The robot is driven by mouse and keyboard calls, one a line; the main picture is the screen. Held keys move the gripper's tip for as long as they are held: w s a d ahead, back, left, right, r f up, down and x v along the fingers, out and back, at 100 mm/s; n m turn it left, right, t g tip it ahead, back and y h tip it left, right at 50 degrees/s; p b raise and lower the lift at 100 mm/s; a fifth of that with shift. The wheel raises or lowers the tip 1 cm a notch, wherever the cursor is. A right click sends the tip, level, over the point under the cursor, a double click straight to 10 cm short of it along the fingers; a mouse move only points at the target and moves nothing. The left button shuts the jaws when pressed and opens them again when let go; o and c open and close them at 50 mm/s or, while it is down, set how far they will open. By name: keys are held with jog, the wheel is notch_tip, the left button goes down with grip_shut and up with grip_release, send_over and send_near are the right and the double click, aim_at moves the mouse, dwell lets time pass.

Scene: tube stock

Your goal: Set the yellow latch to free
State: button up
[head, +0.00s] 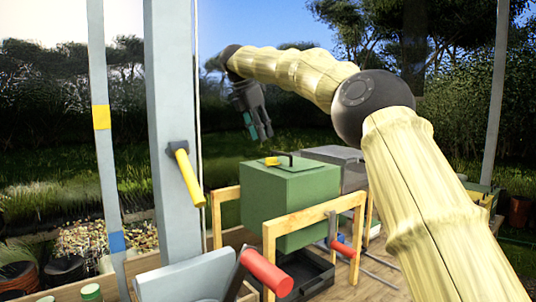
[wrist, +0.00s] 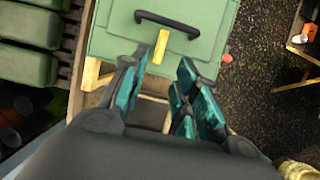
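The yellow latch (head: 272,161) is a short bar on the lid of the green box (head: 290,190), beside the black handle (head: 283,153). In the wrist view the latch (wrist: 161,47) stands nearly upright in the picture, just below the black handle (wrist: 167,22). My gripper (head: 259,132) is above the box, fingers pointing down. In the wrist view my gripper (wrist: 160,78) has its teal-padded fingers apart with nothing between them. The latch lies just beyond the fingertips, and I see no contact.
A red knob (wrist: 227,58) sits near the box's edge. Wooden frames (head: 312,212) stand around the box. A grey post (head: 172,110) with a yellow-gripped lever (head: 188,176) rises at left. A red-handled lever (head: 266,272) is in front. A grey box (head: 345,165) stands behind.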

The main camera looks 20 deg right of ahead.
aim_at(273, 161)
jog(key=p+x, duration=0.1)
jog(key=x, duration=0.7)
jog(key=shift+d+f, duration=0.2)
jog(key=shift+f, duration=0.1)
grip_shut()
